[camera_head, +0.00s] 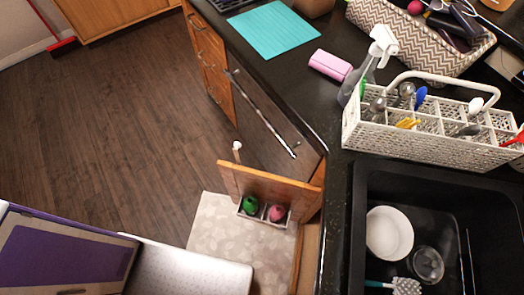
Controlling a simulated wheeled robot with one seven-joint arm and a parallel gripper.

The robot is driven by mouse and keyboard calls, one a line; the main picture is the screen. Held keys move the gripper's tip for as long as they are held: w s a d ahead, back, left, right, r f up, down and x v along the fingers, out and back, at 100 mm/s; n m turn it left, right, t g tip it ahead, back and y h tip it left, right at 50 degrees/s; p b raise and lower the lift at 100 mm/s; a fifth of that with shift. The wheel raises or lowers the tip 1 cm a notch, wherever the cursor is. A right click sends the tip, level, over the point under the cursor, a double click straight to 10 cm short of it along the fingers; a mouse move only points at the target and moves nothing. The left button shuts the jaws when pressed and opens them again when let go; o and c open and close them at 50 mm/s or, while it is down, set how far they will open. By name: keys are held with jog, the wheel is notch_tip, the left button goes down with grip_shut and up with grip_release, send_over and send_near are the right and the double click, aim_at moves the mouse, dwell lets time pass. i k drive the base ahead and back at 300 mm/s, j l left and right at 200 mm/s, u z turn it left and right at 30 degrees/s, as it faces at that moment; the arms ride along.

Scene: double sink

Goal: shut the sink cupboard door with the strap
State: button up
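The sink cupboard door (240,180) stands wide open in the head view, jutting left from the cabinet front below the counter. Its inner face is towards me and carries a small white rack (241,214). The rack holds a green item (250,205) and a pink item (277,213). A small whitish piece (237,147) shows at the door's free left end; it may be part of the strap, but I cannot tell. The rest of any strap is hidden. My gripper is not in view.
A light patterned mat (215,225) lies on the floor below the door. The dark wooden floor (120,120) is clear to the left. A dishwasher-like front (262,120) with a long bar handle lies beyond the door. The sink (350,250) holds dishes.

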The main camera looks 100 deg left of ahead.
aim_at(241, 182)
jog(key=k+j+z, duration=0.15)
jog(key=k+j, duration=0.6)
jog(key=k+j+z, duration=0.1)
jog(key=k+j, duration=0.55)
jog(key=k, duration=0.2)
jog(key=k+j, duration=0.1)
jog(key=j, duration=0.3)
jog(key=k+j+z, duration=0.1)
jog(key=j, duration=0.25)
jog(key=k+j, duration=0.2)
jog(key=j, duration=0.15)
jog(key=k+j, duration=0.1)
jog(key=j, duration=0.3)
jog(key=k+j+z, duration=0.1)
jog(key=j, duration=0.25)
jog(key=k+j, duration=0.2)
jog(key=j, duration=0.15)
